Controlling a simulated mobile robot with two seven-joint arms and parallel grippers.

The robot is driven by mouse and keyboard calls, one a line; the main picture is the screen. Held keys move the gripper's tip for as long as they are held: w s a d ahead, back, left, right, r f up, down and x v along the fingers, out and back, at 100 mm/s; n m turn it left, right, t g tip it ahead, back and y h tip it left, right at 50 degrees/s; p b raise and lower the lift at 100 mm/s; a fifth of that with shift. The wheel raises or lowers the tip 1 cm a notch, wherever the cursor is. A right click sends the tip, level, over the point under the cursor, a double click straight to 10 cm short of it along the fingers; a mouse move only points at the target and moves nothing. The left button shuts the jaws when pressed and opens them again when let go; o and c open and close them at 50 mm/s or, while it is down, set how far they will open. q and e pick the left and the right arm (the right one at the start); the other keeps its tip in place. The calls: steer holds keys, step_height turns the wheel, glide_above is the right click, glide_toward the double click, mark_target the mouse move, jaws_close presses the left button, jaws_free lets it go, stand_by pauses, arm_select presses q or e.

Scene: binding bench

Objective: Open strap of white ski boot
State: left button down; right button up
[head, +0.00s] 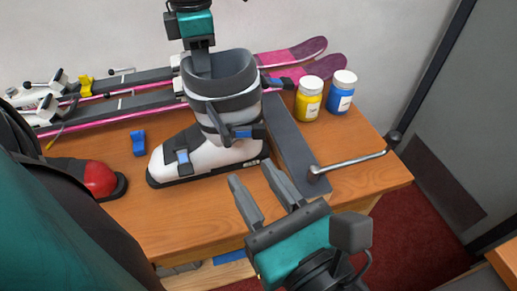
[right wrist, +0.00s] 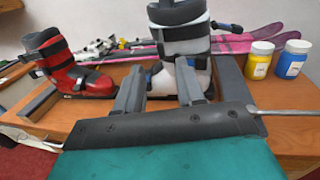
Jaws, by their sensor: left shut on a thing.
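The white ski boot (head: 212,150) with a grey cuff stands upright on the wooden bench; it also shows in the right wrist view (right wrist: 198,75). A dark strap with a blue-marked buckle (head: 243,132) crosses its lower shaft, and another buckle strap (head: 182,158) crosses the foot. Whether the straps are fastened is unclear. My left gripper (head: 202,68) reaches down from above and is shut on the boot's cuff rim. My right gripper (head: 260,192) is open and empty in front of the boot, its fingers pointing at it; in its wrist view, the fingers (right wrist: 158,88) overlap the boot's lower part.
A red boot (head: 98,178) stands at left, partly hidden by my arm. Pink skis (head: 290,52) lie behind. Yellow (head: 308,100) and blue (head: 341,93) jars stand back right. A metal crank bar (head: 350,162) juts at right. A small blue block (head: 138,142) lies left.

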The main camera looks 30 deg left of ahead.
arm_select(q)
steer(key=shift+f, duration=0.1)
arm_select(e)
step_height(320, 180, up, 10)
steer(key=shift+f, duration=0.25)
arm_select(q)
steer(key=c, duration=0.9)
jaws_free()
step_height(320, 180, up, 13)
steer(key=shift+p, duration=0.45)
arm_select(e)
steer(key=shift+r, duration=0.4)
